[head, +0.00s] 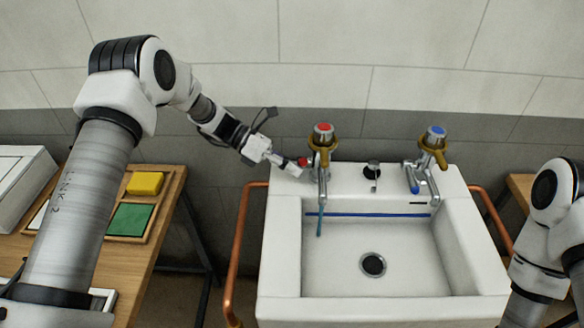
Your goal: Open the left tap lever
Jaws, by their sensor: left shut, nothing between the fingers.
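The left tap (322,145) has a red cap and a brass-coloured body and stands on the sink's back ledge. A red-tipped piece, which looks like its lever (304,161), points left from the tap. My left gripper (294,169) is shut and empty, with its fingertips right beside this red tip. I cannot tell whether they touch. A thin blue streak (320,220) hangs below the left tap's spout and looks like running water. My right gripper is out of view; only part of my right arm shows at the right edge.
The white sink (285,240) has a drain (373,265) in its basin. A blue-capped right tap (433,150) and a small black-topped fitting (372,170) share the ledge. A copper rail (238,250) runs left of the sink. A wooden table (150,255) holds yellow and green blocks.

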